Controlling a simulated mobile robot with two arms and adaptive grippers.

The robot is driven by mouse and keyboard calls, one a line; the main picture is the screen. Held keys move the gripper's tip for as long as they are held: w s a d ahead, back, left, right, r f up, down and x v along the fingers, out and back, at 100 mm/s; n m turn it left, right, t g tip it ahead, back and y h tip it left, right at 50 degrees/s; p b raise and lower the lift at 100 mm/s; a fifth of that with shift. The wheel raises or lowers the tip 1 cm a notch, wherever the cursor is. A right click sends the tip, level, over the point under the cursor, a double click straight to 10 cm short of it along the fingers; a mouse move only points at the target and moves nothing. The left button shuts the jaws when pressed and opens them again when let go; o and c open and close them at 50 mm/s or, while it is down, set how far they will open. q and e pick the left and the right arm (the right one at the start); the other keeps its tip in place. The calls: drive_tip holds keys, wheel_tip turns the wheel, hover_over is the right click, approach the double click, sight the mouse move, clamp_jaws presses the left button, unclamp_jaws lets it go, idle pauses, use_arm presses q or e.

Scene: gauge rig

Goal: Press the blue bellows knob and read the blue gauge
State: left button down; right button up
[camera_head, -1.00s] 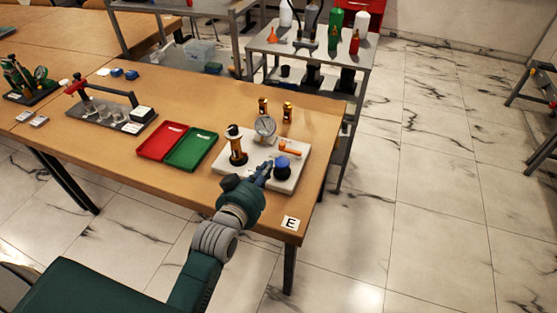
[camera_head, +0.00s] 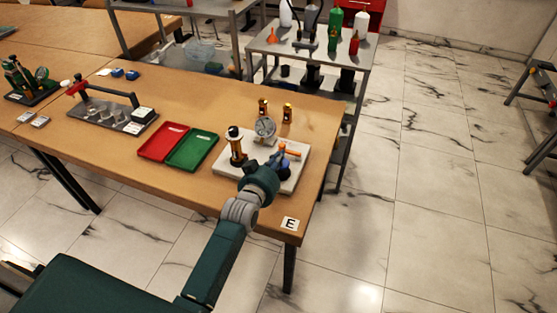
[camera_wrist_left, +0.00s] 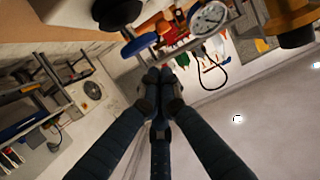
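The blue bellows knob (camera_head: 286,172) stands on the white base plate (camera_head: 228,168) at the table's right end, partly covered by my left gripper (camera_head: 279,160). The round white-faced gauge (camera_head: 265,128) stands behind it; its reading is too small to make out. In the left wrist view, my left gripper (camera_wrist_left: 160,76) has its dark fingers together with nothing seen between them. A blue disc (camera_wrist_left: 140,44), likely the knob, lies just past the fingertips there, and the gauge (camera_wrist_left: 208,18) is at the top. Contact with the knob cannot be told. My right gripper is not in view.
A black-topped brass column (camera_head: 236,146) and an orange lever (camera_head: 292,153) share the plate. Two brass pieces (camera_head: 287,113) stand behind. Red (camera_head: 163,142) and green (camera_head: 191,150) trays lie left. An "E" card (camera_head: 290,224) marks the front corner.

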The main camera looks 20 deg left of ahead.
use_arm(q)
drive_tip(key=shift+f, duration=0.85)
drive_tip(key=shift+f, duration=0.1)
